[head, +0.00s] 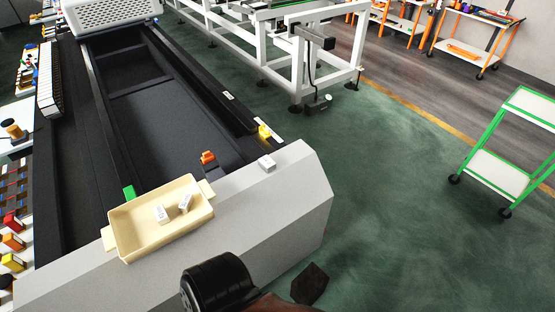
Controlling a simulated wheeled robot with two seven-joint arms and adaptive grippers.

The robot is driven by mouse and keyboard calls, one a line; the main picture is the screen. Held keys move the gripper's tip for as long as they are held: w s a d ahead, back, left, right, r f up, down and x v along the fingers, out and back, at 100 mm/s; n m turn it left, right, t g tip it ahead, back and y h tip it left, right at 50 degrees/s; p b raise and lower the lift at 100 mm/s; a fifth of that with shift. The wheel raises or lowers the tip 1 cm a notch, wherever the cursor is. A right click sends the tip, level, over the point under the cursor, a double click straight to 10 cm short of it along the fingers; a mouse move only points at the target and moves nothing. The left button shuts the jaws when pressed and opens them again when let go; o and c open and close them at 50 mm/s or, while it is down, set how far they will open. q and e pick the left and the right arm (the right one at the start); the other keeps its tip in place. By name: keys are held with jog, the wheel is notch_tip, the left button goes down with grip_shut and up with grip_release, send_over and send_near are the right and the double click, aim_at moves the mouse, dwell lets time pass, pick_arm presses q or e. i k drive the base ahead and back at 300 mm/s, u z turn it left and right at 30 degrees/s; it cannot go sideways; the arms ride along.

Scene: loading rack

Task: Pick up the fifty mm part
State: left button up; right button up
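A cream open bin (122,243) sits tilted across the near end of the machine. Two small white parts lie in it: one white part (162,214) is nearer the middle, and another white part (185,204) is just right of it. Both carry small dark markings too small to read. A third small white block (267,164) is on the grey ledge to the right. I cannot tell which is the fifty mm part. Neither gripper shows in the head view; a black rounded piece at the bottom edge does not show any fingers.
The grey machine end (270,215) runs beneath the bin. An orange piece (208,157), a green piece (129,193) and a yellow piece (264,132) stand nearby. Coloured bins line the left edge. Green floor is open to the right, with a green-framed cart (500,172) there.

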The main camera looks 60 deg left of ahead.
aim_at(268, 164)
jog(key=u, duration=2.65)
jog(key=i, duration=0.1)
jog(key=u, duration=0.4)
